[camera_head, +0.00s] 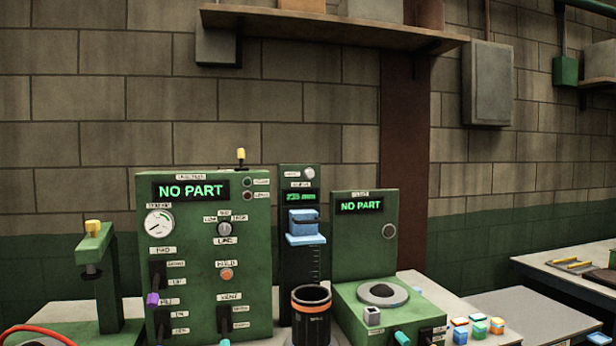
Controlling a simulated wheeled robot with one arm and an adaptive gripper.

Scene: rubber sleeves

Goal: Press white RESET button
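A small round white button (310,173) sits near the top of the narrow dark green middle panel (286,262). A small label is to its left, too small to read surely; this looks like the RESET button. Below it is a green numeric display (301,197) that seems to read 233 mm. My gripper is not in view, and nothing stands in front of the button.
The left green panel (255,262) and right green panel (365,258) both show NO PART. A blue slide block (303,222) and dark orange-banded cup (311,310) stand below the button. A wooden shelf (335,28) hangs above. Several coloured blocks (478,326) lie at right.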

